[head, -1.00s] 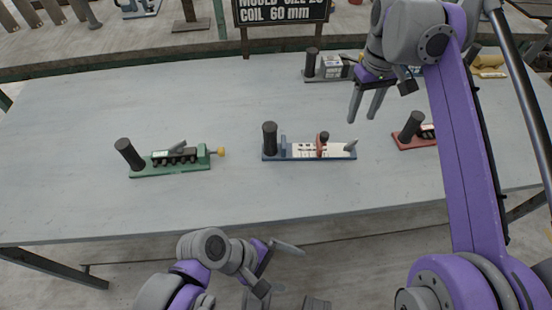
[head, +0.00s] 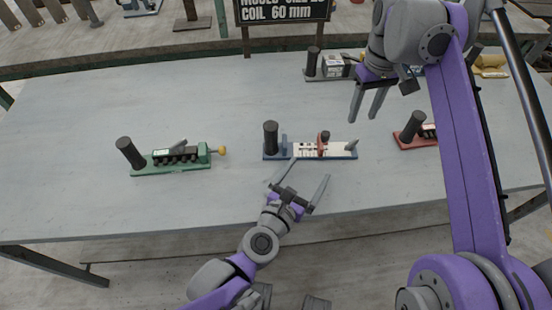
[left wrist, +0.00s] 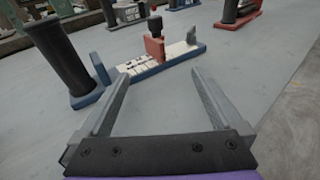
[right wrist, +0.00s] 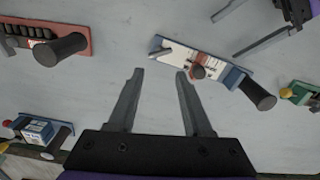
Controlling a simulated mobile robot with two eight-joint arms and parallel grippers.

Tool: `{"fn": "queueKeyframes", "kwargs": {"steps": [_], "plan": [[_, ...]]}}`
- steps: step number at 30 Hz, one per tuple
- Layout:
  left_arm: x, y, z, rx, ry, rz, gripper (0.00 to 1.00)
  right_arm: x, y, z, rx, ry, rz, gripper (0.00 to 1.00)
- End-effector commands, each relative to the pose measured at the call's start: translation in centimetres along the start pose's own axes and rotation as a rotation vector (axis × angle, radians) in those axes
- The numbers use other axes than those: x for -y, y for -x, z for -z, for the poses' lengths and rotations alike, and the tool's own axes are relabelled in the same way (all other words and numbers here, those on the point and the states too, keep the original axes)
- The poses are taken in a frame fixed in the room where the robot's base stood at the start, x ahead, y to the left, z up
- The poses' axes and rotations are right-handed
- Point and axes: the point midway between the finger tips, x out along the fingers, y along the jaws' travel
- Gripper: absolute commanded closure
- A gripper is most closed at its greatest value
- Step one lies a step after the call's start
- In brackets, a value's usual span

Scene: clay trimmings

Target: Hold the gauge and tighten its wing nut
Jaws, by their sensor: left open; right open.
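A blue-based gauge (head: 335,151) with a white marked scale lies near the middle of the table. It has a black upright handle (head: 271,138) at its left end and a red slider (head: 320,145) with a dark knob across the scale. I cannot make out the knob's wings. My left gripper (head: 310,168) is open and empty, just in front of the gauge; in the left wrist view the gauge (left wrist: 180,55) is beyond its fingertips. My right gripper (head: 362,118) is open and empty, behind and right of the gauge; the right wrist view shows the slider (right wrist: 199,71) beyond its fingers.
A green tool (head: 172,166) with a black handle lies left on the table (head: 90,205). A red tool (head: 408,138) lies right, partly behind my right arm. A grey tool (head: 320,75) stands at the back, near a sign (head: 282,12). The front left table is clear.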

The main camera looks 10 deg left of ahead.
Motion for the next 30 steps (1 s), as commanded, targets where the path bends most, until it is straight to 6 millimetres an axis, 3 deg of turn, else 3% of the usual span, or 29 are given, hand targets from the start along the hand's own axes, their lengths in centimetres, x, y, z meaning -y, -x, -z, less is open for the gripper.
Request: {"fn": "queueKeyframes", "kwargs": {"steps": [9, 17, 23, 30], "plan": [[-5.9, 0.5, -1.1, 0.125, 0.057, -0.406, 0.0, 0.0, 0.0, 0.0, 0.0, 0.0, 0.0, 0.5], [-7.7, 1.3, -1.3, 0.165, 0.073, -0.531, 0.0, 0.0, 0.0, 0.0, 0.0, 0.0, 0.0, 0.5], [-9.1, -0.6, -1.7, 0.166, 0.074, -0.539, 0.0, 0.0, 0.0, 0.0, 0.0, 0.0, 0.0, 0.5], [-11.4, -4.4, -2.3, 0.166, 0.073, -0.537, 0.0, 0.0, 0.0, 0.0, 0.0, 0.0, 0.0, 0.5]]}}
